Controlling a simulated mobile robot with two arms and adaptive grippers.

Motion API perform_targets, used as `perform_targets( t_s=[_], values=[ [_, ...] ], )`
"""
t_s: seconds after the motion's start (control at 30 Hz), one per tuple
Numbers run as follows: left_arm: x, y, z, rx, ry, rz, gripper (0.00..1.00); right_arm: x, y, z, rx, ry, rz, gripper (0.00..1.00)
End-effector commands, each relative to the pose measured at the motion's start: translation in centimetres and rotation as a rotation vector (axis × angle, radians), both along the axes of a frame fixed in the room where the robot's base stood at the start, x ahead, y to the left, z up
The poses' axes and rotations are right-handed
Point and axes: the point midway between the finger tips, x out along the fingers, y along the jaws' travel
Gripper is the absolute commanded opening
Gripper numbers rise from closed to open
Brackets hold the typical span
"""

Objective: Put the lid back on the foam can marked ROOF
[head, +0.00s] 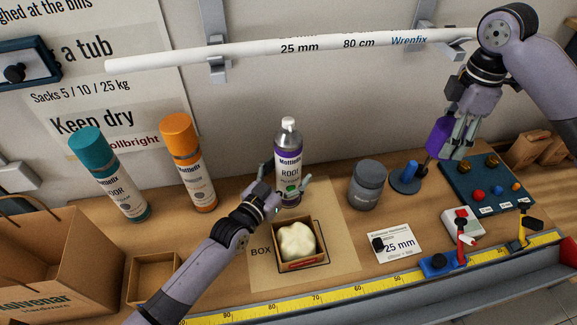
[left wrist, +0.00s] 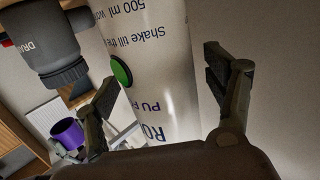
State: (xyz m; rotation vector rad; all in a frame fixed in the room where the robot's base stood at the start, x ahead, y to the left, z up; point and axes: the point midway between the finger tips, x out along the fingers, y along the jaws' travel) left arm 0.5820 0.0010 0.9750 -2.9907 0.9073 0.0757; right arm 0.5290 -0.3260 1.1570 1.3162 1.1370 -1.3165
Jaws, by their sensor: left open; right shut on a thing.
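The foam can marked ROOF (head: 289,160) stands upright on the bench, white with a purple band and a bare nozzle top. My left gripper (head: 285,180) is open, with its fingers on either side of the can's lower body. In the left wrist view, the can (left wrist: 152,70) fills the space between the spread fingers; contact is not clear. My right gripper (head: 452,143) is shut on a purple lid (head: 437,139), held above the bench to the right. The lid also shows in the left wrist view (left wrist: 67,133).
A teal-capped can (head: 117,180) and an orange-capped can (head: 190,165) stand left. A small box (head: 303,265) with a pale lump is before the ROOF can. A grey jar (head: 367,186) and blue stand (head: 407,180) are right. A white pipe (head: 250,47) hangs above.

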Motion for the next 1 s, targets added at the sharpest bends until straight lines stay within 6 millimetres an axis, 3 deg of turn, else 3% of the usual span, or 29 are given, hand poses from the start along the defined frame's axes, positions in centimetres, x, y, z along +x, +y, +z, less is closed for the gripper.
perform_targets(
  t_s=[0.37,1.0],
  values=[
    [0.20,-0.13,-0.03,0.000,0.000,0.000,0.77,0.00,0.00,0.01,0.000,0.000,0.000,0.39],
    [0.18,-0.10,-0.04,-0.001,0.001,0.000,0.35,0.00,0.00,0.02,0.000,0.000,0.000,0.39]
  ],
)
